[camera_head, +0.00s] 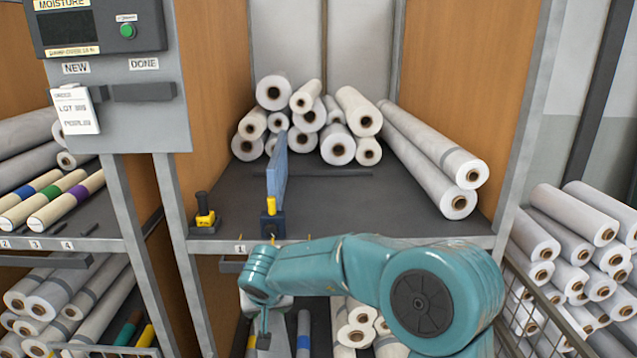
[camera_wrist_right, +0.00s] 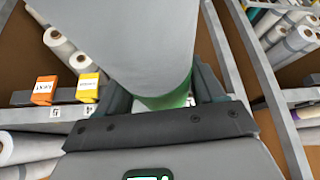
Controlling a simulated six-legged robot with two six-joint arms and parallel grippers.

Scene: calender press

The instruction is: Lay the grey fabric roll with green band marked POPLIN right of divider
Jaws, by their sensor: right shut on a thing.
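In the right wrist view a thick grey roll (camera_wrist_right: 135,40) with a green band (camera_wrist_right: 170,98) lies between the jaws of my right gripper (camera_wrist_right: 165,95), which is shut on it. Any lettering on the band is hidden or unreadable. The blue divider (camera_head: 277,172) stands upright on the dark shelf (camera_head: 340,215), behind a yellow-knobbed holder (camera_head: 271,215). My left gripper is not in view.
Several white rolls (camera_head: 337,145) are stacked at the shelf's back, and long rolls (camera_head: 430,160) lie along its right side. A dark bar (camera_head: 340,173) crosses the shelf. A yellow-black block (camera_head: 205,212) sits front left. The shelf's front middle, right of the divider, is clear.

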